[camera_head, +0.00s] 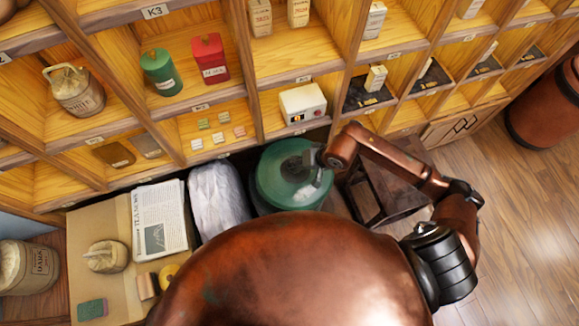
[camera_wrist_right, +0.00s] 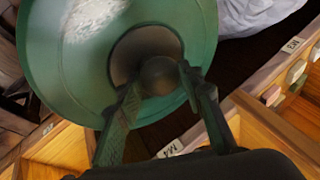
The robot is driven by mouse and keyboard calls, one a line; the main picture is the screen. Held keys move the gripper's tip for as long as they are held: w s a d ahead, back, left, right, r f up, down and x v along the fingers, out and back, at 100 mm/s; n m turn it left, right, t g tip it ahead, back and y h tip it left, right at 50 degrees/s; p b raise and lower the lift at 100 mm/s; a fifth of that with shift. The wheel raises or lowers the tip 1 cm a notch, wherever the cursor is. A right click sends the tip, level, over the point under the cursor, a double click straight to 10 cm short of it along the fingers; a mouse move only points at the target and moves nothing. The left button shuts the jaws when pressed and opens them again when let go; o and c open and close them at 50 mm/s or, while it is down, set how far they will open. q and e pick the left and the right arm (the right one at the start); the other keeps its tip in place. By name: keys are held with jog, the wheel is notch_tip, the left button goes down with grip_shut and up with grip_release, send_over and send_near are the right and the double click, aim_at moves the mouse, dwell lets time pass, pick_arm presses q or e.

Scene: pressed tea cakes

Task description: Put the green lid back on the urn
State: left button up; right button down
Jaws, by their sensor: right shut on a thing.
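The green lid (camera_head: 272,178) is a round disc with a dark knob, in the middle of the head view below the shelves. My right gripper (camera_head: 312,166) reaches in over it from the right. In the right wrist view the gripper (camera_wrist_right: 160,78) is shut on the round knob, one finger on each side, and the lid (camera_wrist_right: 50,70) fills the upper left. A large reddish-brown rounded vessel (camera_head: 545,112), perhaps the urn, stands on the floor at the right edge. My left gripper is out of view.
Wooden shelves (camera_head: 190,108) with tins, boxes and wrapped cakes stand behind the lid. A grey-white bundle (camera_head: 217,192) lies left of it, beside a newspaper (camera_head: 160,218). A dark wooden stand (camera_head: 365,200) is close on its right. The floor (camera_head: 510,190) at right is clear.

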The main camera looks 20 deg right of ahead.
aim_at(304, 171)
jog(key=x, duration=0.2)
jog(key=w+x, duration=0.1)
jog(key=x, duration=0.2)
jog(key=shift+w+r+b, duration=0.1)
jog(key=shift+r+b, duration=0.05)
jog(key=shift+b, duration=0.15)
jog(key=f, duration=0.3)
jog(key=shift+w+a, duration=0.15)
jog(key=shift+w, duration=0.1)
jog(key=shift+f+b, duration=0.3)
jog(key=shift+f, duration=0.15)
jog(key=c, duration=1.8)
grip_release()
jog(key=shift+f, duration=0.3)
jog(key=o, duration=0.5)
jog(key=shift+r, duration=0.1)
jog(key=shift+s+d+r, duration=0.1)
jog(key=shift+d+r, duration=0.15)
jog(key=shift+r, duration=0.2)
jog(key=p+v, duration=0.1)
jog(key=v, duration=1)
jog(key=shift+s+r+p, duration=0.1)
jog(key=shift+s+p, duration=0.05)
jog(key=shift+p, duration=0.2)
